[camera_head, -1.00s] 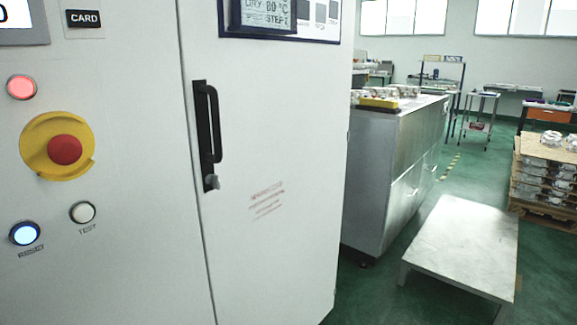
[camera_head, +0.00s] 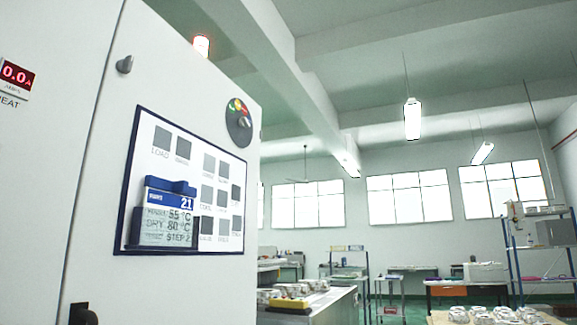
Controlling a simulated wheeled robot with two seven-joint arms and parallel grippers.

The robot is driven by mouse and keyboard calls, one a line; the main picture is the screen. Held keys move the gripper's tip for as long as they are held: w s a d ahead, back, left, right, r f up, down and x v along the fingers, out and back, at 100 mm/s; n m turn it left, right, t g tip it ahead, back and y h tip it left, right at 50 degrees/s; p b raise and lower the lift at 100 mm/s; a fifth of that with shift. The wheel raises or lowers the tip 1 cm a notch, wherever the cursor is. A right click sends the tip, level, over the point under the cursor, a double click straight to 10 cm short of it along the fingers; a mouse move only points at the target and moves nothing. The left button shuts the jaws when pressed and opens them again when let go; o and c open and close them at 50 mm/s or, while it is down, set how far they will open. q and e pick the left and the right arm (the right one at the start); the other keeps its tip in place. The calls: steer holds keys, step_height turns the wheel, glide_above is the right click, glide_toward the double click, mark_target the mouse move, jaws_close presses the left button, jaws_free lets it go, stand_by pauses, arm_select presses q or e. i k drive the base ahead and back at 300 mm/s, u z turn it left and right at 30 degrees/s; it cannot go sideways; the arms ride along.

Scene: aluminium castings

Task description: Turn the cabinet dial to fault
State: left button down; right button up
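The cabinet dial (camera_head: 239,122) is a round dark disc high on the white cabinet door (camera_head: 120,180), near its upper right edge. Neither of my grippers is in the view.
A blue-framed panel (camera_head: 215,165) with grey squares and a card holder (camera_head: 165,212) is on the door below the dial. A dark handle (camera_head: 82,314) shows at the bottom left. A metal bench (camera_head: 335,305) stands beyond the cabinet, with castings (camera_head: 470,314) at the lower right.

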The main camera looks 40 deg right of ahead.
mark_target(243, 121)
steer(key=z, duration=2.5)
steer(key=i, duration=1.85)
steer(key=u, duration=2.85)
